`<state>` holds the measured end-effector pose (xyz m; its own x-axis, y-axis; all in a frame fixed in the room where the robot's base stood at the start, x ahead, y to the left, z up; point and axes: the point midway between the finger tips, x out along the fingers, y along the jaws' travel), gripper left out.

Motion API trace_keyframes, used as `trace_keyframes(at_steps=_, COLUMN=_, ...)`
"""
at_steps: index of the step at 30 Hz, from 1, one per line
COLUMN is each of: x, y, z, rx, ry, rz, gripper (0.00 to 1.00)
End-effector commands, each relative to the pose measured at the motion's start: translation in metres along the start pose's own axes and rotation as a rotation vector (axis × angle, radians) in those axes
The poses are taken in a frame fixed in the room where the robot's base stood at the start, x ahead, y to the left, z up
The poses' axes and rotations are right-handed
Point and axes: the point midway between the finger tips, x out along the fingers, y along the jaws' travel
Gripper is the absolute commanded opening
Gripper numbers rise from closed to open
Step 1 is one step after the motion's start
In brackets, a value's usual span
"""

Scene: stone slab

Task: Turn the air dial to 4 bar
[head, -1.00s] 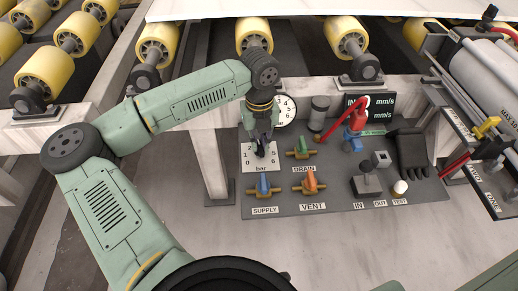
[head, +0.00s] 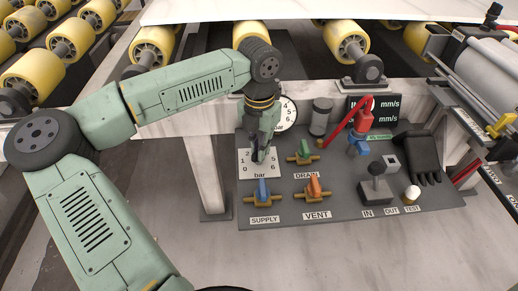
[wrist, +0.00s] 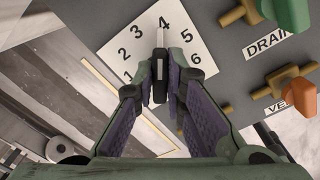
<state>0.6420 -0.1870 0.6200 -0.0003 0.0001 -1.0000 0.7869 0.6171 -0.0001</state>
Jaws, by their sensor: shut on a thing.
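The air dial is a white plate (head: 244,172) marked 0 to 6 with "bar" below it, on the grey control panel. Its black knob (wrist: 161,80) has a white pointer line. My gripper (head: 262,155) reaches down over the plate and is shut on the knob, a finger on either side. In the wrist view my gripper (wrist: 161,88) has its purple finger pads around the knob. The pointer's far end lies at about the 4, as far as this view shows. The fingers hide part of the lower scale.
Blue supply (head: 263,192), orange vent (head: 313,188) and green drain (head: 302,153) valves stand close by. A round gauge (head: 287,112) is behind my gripper.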

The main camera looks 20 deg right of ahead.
Motion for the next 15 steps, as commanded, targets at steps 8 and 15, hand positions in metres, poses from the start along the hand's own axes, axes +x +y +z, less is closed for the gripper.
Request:
trace_keyframes(at_steps=8, x=0.0002, y=-0.0006, z=0.0001, rx=0.065, ry=-0.001, rz=0.000, gripper=0.00)
trace_keyframes(at_steps=15, x=-0.0003, y=-0.0007, z=0.0001, rx=0.074, ry=-0.001, rz=-0.001, gripper=0.00)
